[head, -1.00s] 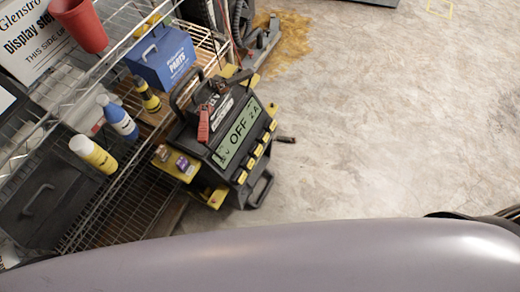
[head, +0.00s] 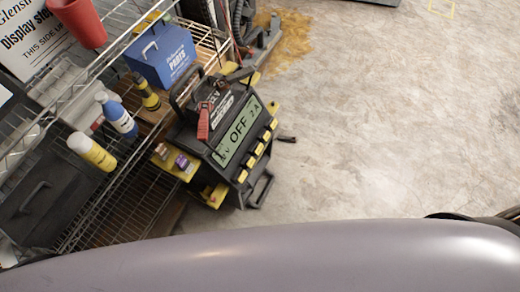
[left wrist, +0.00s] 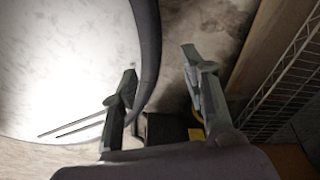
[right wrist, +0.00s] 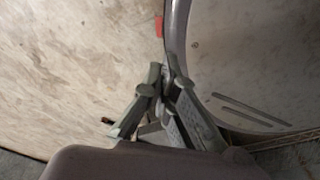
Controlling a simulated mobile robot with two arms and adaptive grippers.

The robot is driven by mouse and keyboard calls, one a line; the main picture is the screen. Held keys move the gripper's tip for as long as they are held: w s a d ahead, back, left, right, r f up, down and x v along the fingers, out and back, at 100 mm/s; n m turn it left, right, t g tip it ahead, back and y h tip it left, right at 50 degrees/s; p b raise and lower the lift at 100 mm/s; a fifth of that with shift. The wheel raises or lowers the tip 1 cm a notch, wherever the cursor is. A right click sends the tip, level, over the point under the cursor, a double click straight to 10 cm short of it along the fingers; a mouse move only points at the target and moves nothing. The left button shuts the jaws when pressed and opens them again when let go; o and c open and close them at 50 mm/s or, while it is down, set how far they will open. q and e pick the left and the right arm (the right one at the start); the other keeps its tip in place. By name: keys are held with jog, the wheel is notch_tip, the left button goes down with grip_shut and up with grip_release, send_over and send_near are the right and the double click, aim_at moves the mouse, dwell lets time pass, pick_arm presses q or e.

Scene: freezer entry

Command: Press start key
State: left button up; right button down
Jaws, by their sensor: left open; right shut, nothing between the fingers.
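A black battery charger (head: 215,130) stands tilted in the picture beside the wire shelf in the head view. Its green display (head: 239,132) reads "OFF" and "2A". A row of yellow keys (head: 260,149) runs along its lower right edge; their labels are too small to read, so I cannot tell which is start. A red clamp (head: 203,122) rests on its top. Neither gripper shows in the head view. My left gripper (left wrist: 160,62) is open and empty in the left wrist view. My right gripper (right wrist: 161,72) is shut and empty in the right wrist view, above the floor.
The wire shelf (head: 100,205) at left holds a red cup (head: 78,22), a blue parts box (head: 160,53), a blue bottle (head: 118,116) and a yellow bottle (head: 92,151). The concrete floor (head: 390,130) right of the charger is clear. My own body fills the bottom.

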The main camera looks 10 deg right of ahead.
aim_at(259, 149)
pick_arm(q)
jog(key=w+d+b, duration=0.2)
jog(key=w+b, duration=0.7)
jog(key=w, duration=0.3)
pick_arm(e)
jog(key=w+a+r+t, duration=0.2)
jog(key=w, duration=0.6)
jog(key=w+a+r+m+t+y, duration=0.1)
jog(key=w+a+r+t, duration=0.15)
jog(key=w, duration=0.55)
jog(key=w+a+r+t, duration=0.1)
jog(key=w+r+t, duration=0.15)
jog(key=w, duration=0.45)
pick_arm(q)
jog(key=w+d+r+t+b, duration=0.1)
jog(key=w+r+b, duration=0.4)
jog(key=r+b, duration=0.1)
jog(key=shift+w+r+b, duration=0.2)
jog(key=shift+r+b, duration=0.1)
jog(key=shift+b, duration=0.05)
pick_arm(e)
jog(key=w+a+r+m+t, duration=0.1)
jog(key=w+r+t, duration=0.2)
jog(key=w+r, duration=0.2)
jog(key=w+a+r+m+t+y, duration=0.1)
jog(key=w+r, duration=0.4)
jog(key=r, duration=0.6)
jog(key=shift+w+a+r+t, duration=0.35)
jog(key=shift+a+t, duration=0.35)
jog(key=shift+t, duration=0.3)
